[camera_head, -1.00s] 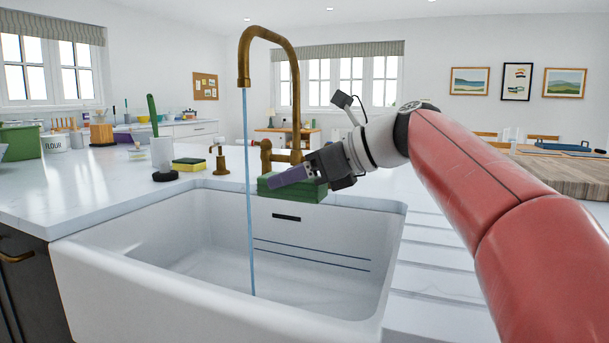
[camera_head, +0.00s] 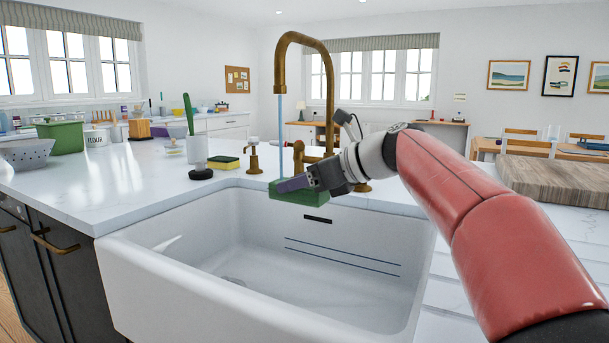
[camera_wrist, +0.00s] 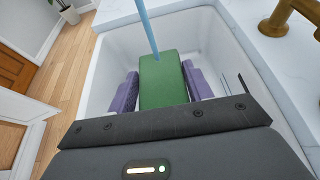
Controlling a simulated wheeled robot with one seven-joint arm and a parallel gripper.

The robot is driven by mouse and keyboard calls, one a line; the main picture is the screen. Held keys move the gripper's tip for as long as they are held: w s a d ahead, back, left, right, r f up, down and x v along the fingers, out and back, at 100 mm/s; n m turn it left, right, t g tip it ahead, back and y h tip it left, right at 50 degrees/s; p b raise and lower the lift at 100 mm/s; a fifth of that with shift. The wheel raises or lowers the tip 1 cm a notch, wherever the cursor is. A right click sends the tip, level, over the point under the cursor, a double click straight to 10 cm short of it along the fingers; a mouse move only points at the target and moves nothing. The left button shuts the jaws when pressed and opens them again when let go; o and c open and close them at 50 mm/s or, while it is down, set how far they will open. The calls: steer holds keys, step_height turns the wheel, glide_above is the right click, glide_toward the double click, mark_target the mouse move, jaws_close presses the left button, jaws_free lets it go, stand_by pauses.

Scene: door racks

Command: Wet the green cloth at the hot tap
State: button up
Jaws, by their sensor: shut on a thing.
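My gripper (camera_head: 292,184) is shut on the green cloth (camera_head: 305,196), a folded block, and holds it over the back of the white sink. In the wrist view the cloth (camera_wrist: 162,80) sits between my purple fingers. The brass tap (camera_head: 329,75) stands behind the sink. A thin blue stream (camera_head: 281,125) falls from its spout. In the head view the stream ends at the cloth and none shows below it. In the wrist view the stream (camera_wrist: 148,27) meets the far end of the cloth. The tap's base is partly hidden behind my gripper.
The white sink (camera_head: 180,275) lies below my gripper. A brass fitting with a white top (camera_head: 254,158), a yellow-green sponge (camera_head: 223,162) and a brush in a white holder (camera_head: 195,150) stand on the counter behind it. A wooden board (camera_head: 560,180) is at right.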

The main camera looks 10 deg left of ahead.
steer(key=shift+s, duration=0.1)
stand_by(0.5)
steer(key=s+d+b, duration=0.2)
steer(key=s+d, duration=0.3)
steer(key=shift+s+d, duration=0.25)
steer(key=shift+s, duration=0.05)
stand_by(0.3)
stand_by(1.2)
steer(key=s+d+r+p, duration=0.2)
steer(key=s+d+r, duration=0.1)
steer(key=r, duration=0.1)
steer(key=shift+s+d+p, duration=0.25)
steer(key=shift+s+p, duration=0.05)
stand_by(0.6)
